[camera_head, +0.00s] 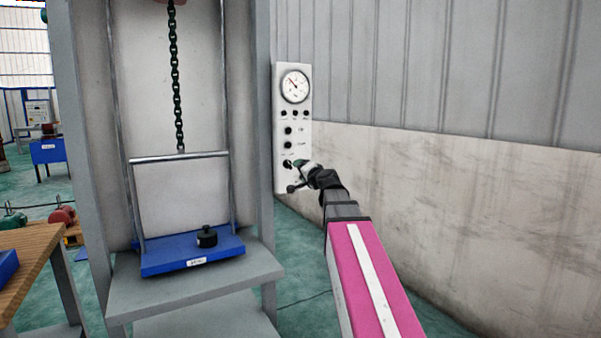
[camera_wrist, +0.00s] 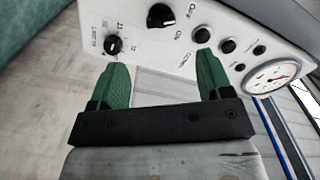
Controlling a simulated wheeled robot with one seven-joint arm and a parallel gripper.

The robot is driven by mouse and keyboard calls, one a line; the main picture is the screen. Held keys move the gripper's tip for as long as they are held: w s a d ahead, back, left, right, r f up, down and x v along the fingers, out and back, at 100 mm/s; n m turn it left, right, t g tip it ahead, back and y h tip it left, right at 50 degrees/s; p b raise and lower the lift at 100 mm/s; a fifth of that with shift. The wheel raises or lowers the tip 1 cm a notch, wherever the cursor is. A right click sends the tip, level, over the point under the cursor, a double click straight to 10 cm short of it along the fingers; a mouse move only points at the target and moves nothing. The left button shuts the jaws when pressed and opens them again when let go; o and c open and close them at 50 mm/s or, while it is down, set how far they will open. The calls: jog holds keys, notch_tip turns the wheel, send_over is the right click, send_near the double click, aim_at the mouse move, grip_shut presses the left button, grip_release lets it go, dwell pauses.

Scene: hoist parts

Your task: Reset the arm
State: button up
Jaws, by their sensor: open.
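My gripper (camera_head: 300,174) is at the lower part of a white control panel (camera_head: 279,150) in the head view. My arm, pink with a white stripe, reaches up to it from the bottom. In the wrist view my gripper (camera_wrist: 160,85) shows two green fingers spread apart with nothing between them. The panel (camera_wrist: 185,42) lies just beyond the fingertips, with a black knob (camera_wrist: 161,15), a smaller knob (camera_wrist: 113,45) and several black buttons. I cannot tell from these views whether a finger touches the panel.
A round gauge (camera_head: 295,87) tops the panel. To the left, a blue platform (camera_head: 165,262) with a black weight (camera_head: 207,237) hangs from a chain (camera_head: 176,90) inside a grey frame. A wooden table (camera_head: 32,250) stands at far left. A wall (camera_head: 450,190) runs along the right.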

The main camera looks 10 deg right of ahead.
jog(key=s+a+f+n+g, duration=0.2)
jog(key=s+f+g, duration=0.1)
jog(key=f, duration=0.6)
jog(key=s+a+f+n+g, duration=0.1)
jog(key=s+a+f+g, duration=0.15)
jog(key=f, duration=0.65)
jog(key=s+a+f+n+g, duration=0.1)
jog(key=s+f+n+g, duration=0.15)
jog(key=f, duration=0.65)
jog(key=s+d+f+n+g+h, duration=0.2)
jog(key=s+f+g+h, duration=0.3)
jog(key=s+f, duration=1.4)
notch_tip(320, 180, down, 2)
jog(key=g, duration=0.4)
jog(key=shift+s+d+f+n+h, duration=0.25)
jog(key=shift+d+n+h, duration=0.05)
jog(key=shift+n, duration=0.05)
